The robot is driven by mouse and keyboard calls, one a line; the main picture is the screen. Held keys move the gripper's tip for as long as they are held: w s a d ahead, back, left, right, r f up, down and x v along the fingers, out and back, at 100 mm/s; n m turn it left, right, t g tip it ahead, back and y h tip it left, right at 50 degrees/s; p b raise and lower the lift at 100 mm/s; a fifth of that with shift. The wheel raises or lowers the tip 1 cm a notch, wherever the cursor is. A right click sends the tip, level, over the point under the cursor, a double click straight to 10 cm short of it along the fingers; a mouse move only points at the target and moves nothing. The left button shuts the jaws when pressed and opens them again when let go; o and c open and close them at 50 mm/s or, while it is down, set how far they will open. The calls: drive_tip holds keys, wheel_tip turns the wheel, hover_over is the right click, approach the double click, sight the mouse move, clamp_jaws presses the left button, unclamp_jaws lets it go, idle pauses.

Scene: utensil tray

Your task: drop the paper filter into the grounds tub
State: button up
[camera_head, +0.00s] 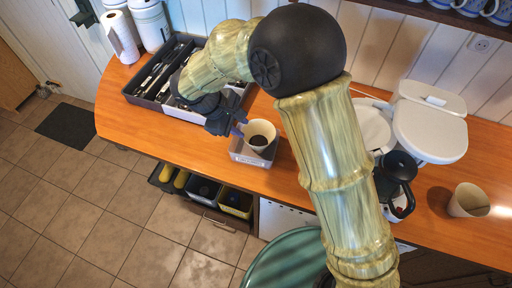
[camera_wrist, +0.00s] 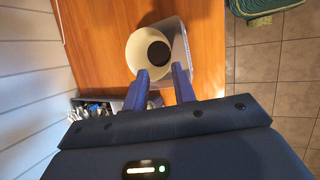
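The paper filter (camera_head: 262,128) is a pale cream cup with dark grounds inside; it also shows from above in the wrist view (camera_wrist: 135,51). My gripper (camera_head: 240,131) has its two blue fingers on either side of the filter's near side, seen in the wrist view (camera_wrist: 160,72). The fingers are apart with the filter between their tips, and they appear to hold it. The grounds tub (camera_head: 240,157) is a small translucent box on the counter under the filter. In the wrist view the tub (camera_wrist: 188,62) sticks out right of the filter. The filter's lower end is hidden.
A grey utensil tray (camera_head: 141,101) lies behind my gripper on the wooden counter (camera_head: 290,176). A second cream cup (camera_head: 467,201) stands far right. Bins (camera_head: 236,203) sit below the counter's front edge.

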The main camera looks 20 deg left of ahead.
drive_tip(key=b+v, duration=0.1)
drive_tip(key=v, duration=0.8)
drive_tip(key=shift+r, duration=0.1)
idle(0.6)
